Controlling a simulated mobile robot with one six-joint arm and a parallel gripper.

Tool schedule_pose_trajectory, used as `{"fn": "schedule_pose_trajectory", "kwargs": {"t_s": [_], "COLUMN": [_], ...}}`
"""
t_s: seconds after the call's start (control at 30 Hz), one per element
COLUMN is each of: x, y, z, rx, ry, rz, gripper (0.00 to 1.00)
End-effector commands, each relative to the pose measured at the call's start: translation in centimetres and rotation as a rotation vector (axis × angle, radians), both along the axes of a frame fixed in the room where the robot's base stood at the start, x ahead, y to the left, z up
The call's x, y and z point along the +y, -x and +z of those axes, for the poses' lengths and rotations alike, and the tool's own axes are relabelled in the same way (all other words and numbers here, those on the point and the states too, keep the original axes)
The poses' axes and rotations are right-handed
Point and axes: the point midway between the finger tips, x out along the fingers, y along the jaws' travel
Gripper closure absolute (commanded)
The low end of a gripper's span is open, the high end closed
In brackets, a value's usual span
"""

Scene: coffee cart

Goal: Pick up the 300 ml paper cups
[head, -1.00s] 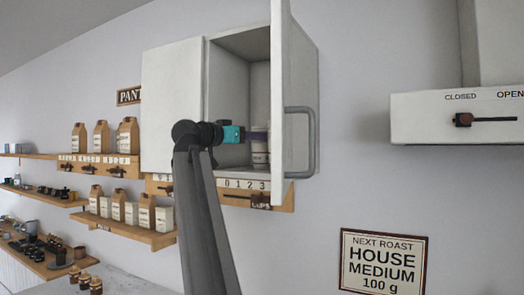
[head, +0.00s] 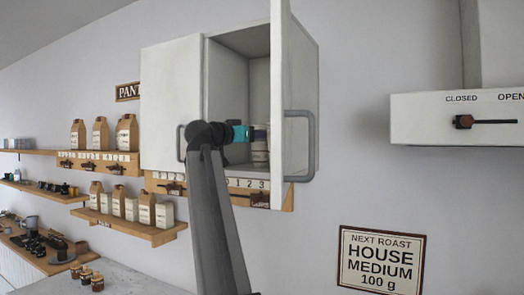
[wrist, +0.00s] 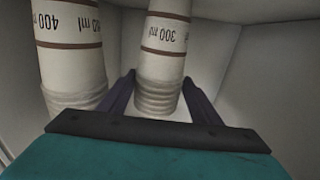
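The 300 ml paper cups (wrist: 163,60) form a stack of nested white cups with brown bands, inside the open wall cabinet. Their print appears upside down in the wrist view. My gripper (wrist: 158,78) is open, with one dark finger on each side of the lower part of this stack; whether either finger touches it I cannot tell. The 400 ml cup stack (wrist: 72,55) stands to the left, outside the fingers. In the head view, my teal gripper (head: 250,132) reaches into the cabinet at a white cup stack (head: 260,152), partly hidden by the open door.
The open cabinet door (head: 292,90) with its grey handle (head: 311,146) stands just right of the gripper. The closed left door (head: 170,105) is on the other side. A numbered wooden strip (head: 247,183) runs below. Shelves with bags (head: 100,135) are at the left.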

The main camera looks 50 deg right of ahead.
Motion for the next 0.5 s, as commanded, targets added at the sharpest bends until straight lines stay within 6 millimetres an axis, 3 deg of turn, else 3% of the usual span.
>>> {"fn": "schedule_pose_trajectory", "kwargs": {"t_s": [0.03, 0.2, 0.5], "x": [0.02, 0.04, 0.06], "y": [-0.01, -0.02, -0.07], "z": [0.01, 0.04, 0.11], "rx": [0.0, 0.0, 0.0], "ry": [0.0, 0.001, 0.0], "rz": [0.0, 0.001, 0.001], "gripper": [0.5, 0.77, 0.77]}}
